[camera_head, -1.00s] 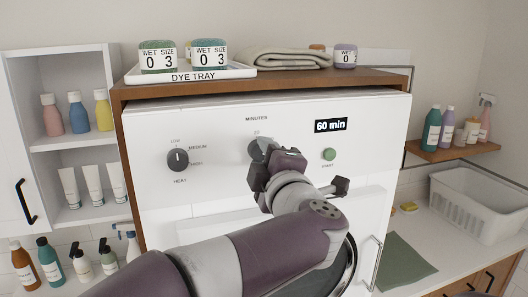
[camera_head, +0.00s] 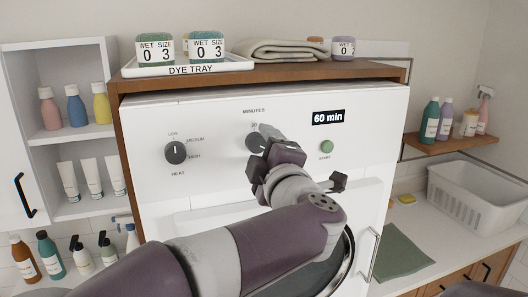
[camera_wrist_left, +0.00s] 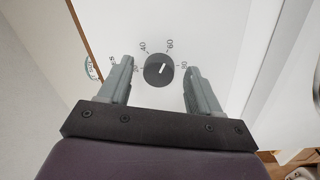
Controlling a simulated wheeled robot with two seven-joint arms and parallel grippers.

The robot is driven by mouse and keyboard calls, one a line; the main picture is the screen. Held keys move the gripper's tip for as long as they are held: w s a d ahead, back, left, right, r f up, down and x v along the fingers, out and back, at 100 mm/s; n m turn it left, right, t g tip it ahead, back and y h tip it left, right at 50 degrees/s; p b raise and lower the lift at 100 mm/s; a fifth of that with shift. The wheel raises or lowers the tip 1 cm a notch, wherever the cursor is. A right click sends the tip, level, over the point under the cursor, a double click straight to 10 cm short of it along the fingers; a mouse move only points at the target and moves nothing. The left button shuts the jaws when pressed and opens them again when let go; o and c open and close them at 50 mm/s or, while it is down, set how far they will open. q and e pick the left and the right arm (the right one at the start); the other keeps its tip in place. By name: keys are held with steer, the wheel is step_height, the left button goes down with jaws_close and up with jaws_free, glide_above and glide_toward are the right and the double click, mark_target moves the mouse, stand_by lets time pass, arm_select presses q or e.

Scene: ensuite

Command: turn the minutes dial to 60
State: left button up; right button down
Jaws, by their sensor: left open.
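The dark minutes dial (camera_head: 256,143) is on the white machine's front panel, under the word MINUTES. The display (camera_head: 328,117) to its right reads "60 min". My left gripper (camera_head: 270,146) is open in front of the dial and partly covers it. In the left wrist view the dial (camera_wrist_left: 158,70) shows between and beyond the two spread fingers (camera_wrist_left: 160,78), with a gap on each side. Its white pointer slants up and right, toward the 60 to 80 side of the scale. My right gripper is not in view.
A heat dial (camera_head: 175,152) is to the left and a green start button (camera_head: 326,146) to the right on the panel. A door handle (camera_head: 375,252) stands out lower right. A dye tray (camera_head: 190,68) with wool balls and a folded towel (camera_head: 283,50) lie on top.

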arm_select(q)
steer(key=shift+s+d, duration=0.1)
steer(key=shift+s, duration=0.1)
steer(key=b+v, duration=0.5)
steer(key=v, duration=0.7)
steer(key=shift+s, duration=0.15)
